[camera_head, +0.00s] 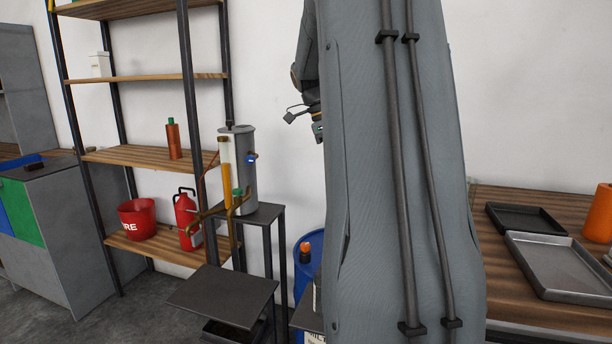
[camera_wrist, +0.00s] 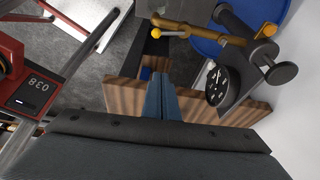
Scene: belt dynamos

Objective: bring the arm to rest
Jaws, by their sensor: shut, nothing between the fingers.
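My gripper (camera_wrist: 160,82) shows in the wrist view as two blue-grey fingers, closed together with nothing between them. It is over a striped wooden surface (camera_wrist: 122,95); whether it touches the wood I cannot tell. In the head view my large grey arm link stands upright and fills the middle right. Part of my arm's darker end shows beside it at the upper left, in front of the white wall. The fingers are not clear in that view.
In the head view, shelves (camera_head: 150,153) hold a red bucket (camera_head: 137,219) and a red can (camera_head: 187,220). A grey cylinder (camera_head: 240,165) stands on a stand. Trays (camera_head: 560,265) lie on the right bench. The wrist view shows a dial gauge (camera_wrist: 216,86) close right of the fingers.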

